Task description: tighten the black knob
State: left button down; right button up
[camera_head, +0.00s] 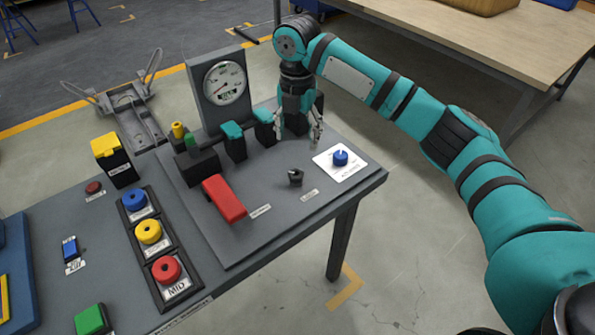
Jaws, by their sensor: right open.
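The black knob (295,177) is a small dark knob standing on the grey panel (268,215), with a small label beside it. My right gripper (298,136) points down above the panel, behind the knob and apart from it. Its fingers are spread and nothing shows between them. My left gripper is not in view.
A blue knob (340,157) on a white plate is right of the black knob. A red lever (223,198) lies to its left. A round gauge (225,83) and teal-topped blocks (233,140) stand behind. Blue, yellow and red (166,269) knobs line the left.

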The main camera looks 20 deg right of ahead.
aim_at(296, 173)
notch_tip(296, 173, down, 11)
jog(key=shift+a+f+p, duration=0.15)
jog(key=shift+f+p, duration=0.05)
jog(key=shift+p, duration=0.1)
jog(key=shift+f, duration=0.45)
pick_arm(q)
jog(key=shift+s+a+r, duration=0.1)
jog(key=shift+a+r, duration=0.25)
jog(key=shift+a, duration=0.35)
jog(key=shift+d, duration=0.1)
